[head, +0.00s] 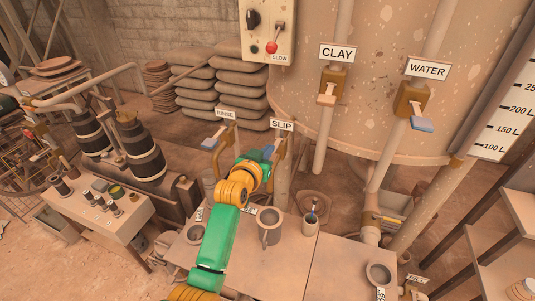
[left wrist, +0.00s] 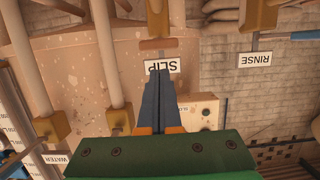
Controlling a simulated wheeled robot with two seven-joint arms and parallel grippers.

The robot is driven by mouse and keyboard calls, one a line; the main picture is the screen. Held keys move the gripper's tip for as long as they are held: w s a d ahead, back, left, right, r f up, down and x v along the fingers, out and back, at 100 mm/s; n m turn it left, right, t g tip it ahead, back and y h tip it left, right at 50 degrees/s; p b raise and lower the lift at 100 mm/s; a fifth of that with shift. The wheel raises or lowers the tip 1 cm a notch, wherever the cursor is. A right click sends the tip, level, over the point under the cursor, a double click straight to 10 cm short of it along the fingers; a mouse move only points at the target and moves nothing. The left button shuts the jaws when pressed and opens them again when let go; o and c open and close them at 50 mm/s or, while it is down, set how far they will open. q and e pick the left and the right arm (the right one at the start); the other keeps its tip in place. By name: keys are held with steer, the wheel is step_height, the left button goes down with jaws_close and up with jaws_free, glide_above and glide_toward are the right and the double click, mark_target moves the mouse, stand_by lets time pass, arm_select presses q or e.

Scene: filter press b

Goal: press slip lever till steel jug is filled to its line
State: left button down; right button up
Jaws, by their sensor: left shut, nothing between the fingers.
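The slip tap (head: 281,148) hangs under the sign SLIP (head: 282,125) in the head view. Its lever is largely hidden by my left gripper (head: 262,154), which is at the tap. In the left wrist view the picture is upside down; my shut, empty fingers (left wrist: 159,72) overlap the SLIP sign (left wrist: 162,66), close to a brown tap part (left wrist: 158,44). I cannot tell whether they touch the lever. A grey jug with a handle (head: 268,224), seemingly the steel jug, stands upright on the bench below the tap. Its fill line and level cannot be made out. My right gripper is not in view.
Taps marked RINSE (head: 213,142), CLAY (head: 328,92) and WATER (head: 417,110) are nearby. A cup with a tool (head: 311,223) stands right of the jug. Another vessel (head: 378,274) is at the lower right. Some bare bench (head: 280,268) lies in front of the jug.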

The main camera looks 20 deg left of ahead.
arm_select(q)
steer(key=shift+s+f, duration=0.15)
steer(key=shift+f, duration=0.65)
step_height(320, 180, down, 6)
steer(key=t+b, duration=0.4)
steer(key=b, duration=0.8)
steer(key=shift+r, duration=0.15)
steer(key=shift+s, duration=0.1)
stand_by(5.5)
